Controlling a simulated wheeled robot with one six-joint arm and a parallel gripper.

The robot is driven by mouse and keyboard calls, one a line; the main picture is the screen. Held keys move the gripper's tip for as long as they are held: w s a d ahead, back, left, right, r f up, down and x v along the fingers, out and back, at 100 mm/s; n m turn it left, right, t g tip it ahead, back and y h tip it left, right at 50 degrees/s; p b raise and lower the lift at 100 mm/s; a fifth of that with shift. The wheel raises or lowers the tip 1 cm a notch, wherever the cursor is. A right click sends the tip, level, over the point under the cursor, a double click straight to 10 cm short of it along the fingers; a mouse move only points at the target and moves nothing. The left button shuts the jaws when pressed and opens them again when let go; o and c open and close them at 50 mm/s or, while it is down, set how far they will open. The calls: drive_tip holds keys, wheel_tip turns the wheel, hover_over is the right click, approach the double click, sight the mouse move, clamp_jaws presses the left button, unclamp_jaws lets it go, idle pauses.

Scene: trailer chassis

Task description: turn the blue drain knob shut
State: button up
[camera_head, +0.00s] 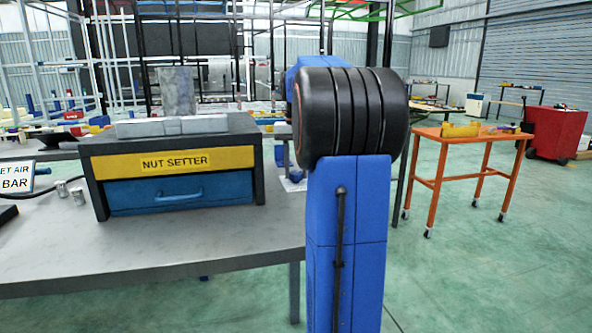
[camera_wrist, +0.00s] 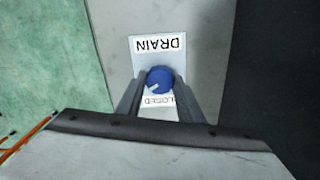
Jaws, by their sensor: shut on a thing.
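In the wrist view the round blue drain knob (camera_wrist: 159,79) sits on a grey surface, with a pale pointer mark on its lower left side. A white label (camera_wrist: 158,45) reading DRAIN, upside down in the picture, lies above it. A second label (camera_wrist: 158,100) reading CLOSED, also upside down and partly covered, lies just below it. My gripper (camera_wrist: 159,86) is shut on the knob, one finger on each side.
In the head view a grey table (camera_head: 150,240) carries a NUT SETTER box (camera_head: 180,160) with a blue drawer. An orange wheeled table (camera_head: 470,150) and a red cabinet (camera_head: 555,132) stand at the right. Green floor (camera_head: 480,270) lies open at the lower right.

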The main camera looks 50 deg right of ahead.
sight(296, 172)
drive_tip(key=n, duration=0.5)
drive_tip(key=shift+n, duration=0.3)
drive_tip(key=n, duration=0.5)
drive_tip(key=shift+n, duration=0.3)
drive_tip(key=o, duration=1.1)
drive_tip(key=shift+c, duration=0.2)
wheel_tip(296, 172, up, 17)
drive_tip(key=shift+r, duration=0.2)
